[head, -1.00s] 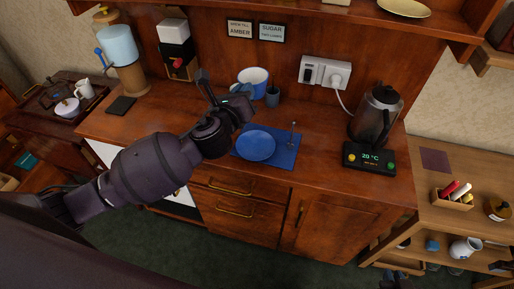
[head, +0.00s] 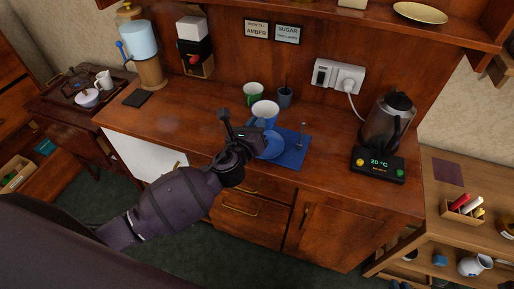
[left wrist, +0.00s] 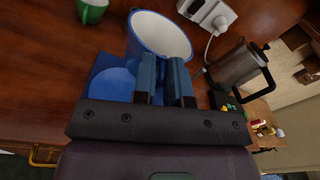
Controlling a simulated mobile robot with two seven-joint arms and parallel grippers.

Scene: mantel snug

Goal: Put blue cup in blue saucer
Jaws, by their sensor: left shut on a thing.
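The blue cup (head: 265,110), white inside, is upright in my left gripper (head: 256,130). In the left wrist view the cup (left wrist: 150,36) stands at the tips of the two fingers (left wrist: 164,72), which are shut on its near wall. The blue saucer (head: 271,149) lies on a blue mat (head: 294,157). The cup shows at the saucer's far side, and the gripper covers part of the saucer. The saucer (left wrist: 108,88) is partly behind the cup and fingers in the left wrist view. I cannot tell the gap between cup and saucer. My right gripper is not in view.
A green cup (head: 253,91) and a grey-blue holder (head: 285,98) stand behind the blue cup. A spoon-like item (head: 301,133) rises at the mat's right. A kettle (head: 388,122) stands farther right.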

